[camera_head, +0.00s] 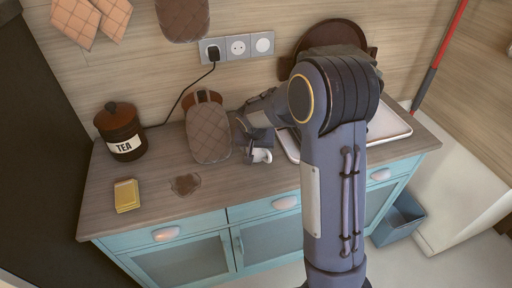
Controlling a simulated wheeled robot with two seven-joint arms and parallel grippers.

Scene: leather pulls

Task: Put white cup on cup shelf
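A small white cup (261,156) stands on the wooden counter, just right of the quilted brown cover. My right arm reaches in from the bottom right and bends to the left over the counter. My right gripper (257,147) is at the cup, close above and against it. The fingers are small and partly merged with the cup in the view, so I cannot tell whether they are open or shut on it. My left gripper is not in view. I cannot make out a cup shelf.
The quilted cover (209,133) is close left of the cup. A tea jar (121,131), a yellow sponge (127,195) and a brown stain (186,184) are farther left. A white tray (391,125) is partly behind my arm.

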